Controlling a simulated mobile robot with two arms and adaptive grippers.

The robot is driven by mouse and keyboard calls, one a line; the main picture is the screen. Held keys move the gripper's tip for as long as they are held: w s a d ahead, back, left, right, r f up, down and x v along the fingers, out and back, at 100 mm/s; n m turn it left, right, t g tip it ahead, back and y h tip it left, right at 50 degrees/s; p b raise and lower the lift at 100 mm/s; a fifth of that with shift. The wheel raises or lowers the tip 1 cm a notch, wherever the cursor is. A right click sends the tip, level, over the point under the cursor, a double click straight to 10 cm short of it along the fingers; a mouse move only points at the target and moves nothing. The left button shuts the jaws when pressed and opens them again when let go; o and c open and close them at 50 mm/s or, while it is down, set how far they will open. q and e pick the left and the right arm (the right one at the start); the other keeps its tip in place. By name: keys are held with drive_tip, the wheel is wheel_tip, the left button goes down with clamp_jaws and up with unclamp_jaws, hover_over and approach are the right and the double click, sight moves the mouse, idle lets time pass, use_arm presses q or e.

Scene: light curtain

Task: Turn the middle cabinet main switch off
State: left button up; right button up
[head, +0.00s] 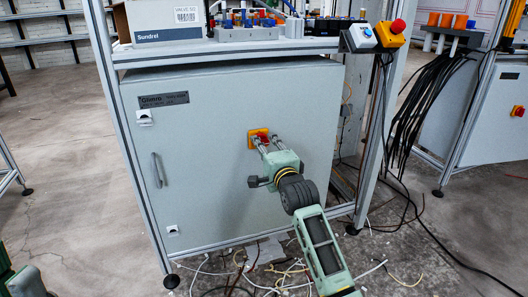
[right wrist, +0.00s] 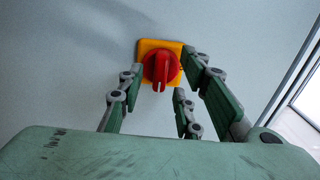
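The middle cabinet (head: 225,110) is a grey enclosure with its door closed. Its main switch is a red rotary knob (right wrist: 160,68) on a yellow square plate (right wrist: 145,46). In the head view the yellow plate (head: 252,140) is partly hidden by my right gripper (head: 268,141). In the right wrist view the knob's grip bar points up and down. The fingers of my right gripper (right wrist: 160,80) are spread and empty, with the knob showing between their tips. I cannot tell whether any finger touches it. Of my left arm, only a green part shows at the bottom left of the head view.
A Sundrel box (head: 163,20) and a control box with a red button (head: 397,27) sit on the bench above the cabinet. Loose cables (head: 290,275) litter the floor. Black cables (head: 420,100) hang at the right. Another cabinet (head: 500,125) with a red switch stands there.

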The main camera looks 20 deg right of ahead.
drive_tip(key=shift+w, duration=0.3)
drive_tip(key=shift+c, duration=0.4)
clamp_jaws()
